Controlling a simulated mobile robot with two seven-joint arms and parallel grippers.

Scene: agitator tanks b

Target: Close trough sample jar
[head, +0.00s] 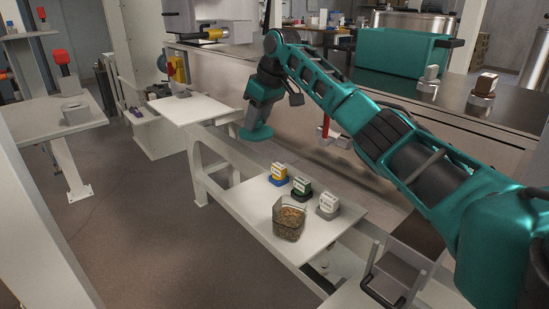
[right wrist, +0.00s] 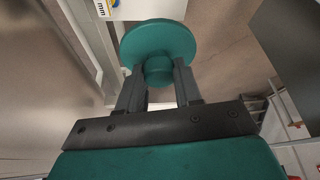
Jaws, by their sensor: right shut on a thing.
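The sample jar (head: 289,222) is a clear, squarish open container with brown granular stuff in it. It stands upright near the front of a low white table (head: 252,207). My right gripper (head: 257,121) is shut on the knob of a round teal lid (head: 256,133). It holds the lid in the air, up and left of the jar in the head view and apart from it. In the right wrist view the lid disc (right wrist: 150,40) shows beyond the two fingers (right wrist: 158,78), which close on its knob. My left gripper is not in view.
Three small label blocks stand behind the jar: a yellow and blue one (head: 278,174), a green and black one (head: 301,188) and a grey one (head: 328,206). Another white table (head: 195,109) is at the back left. A long steel counter (head: 480,100) runs behind my arm.

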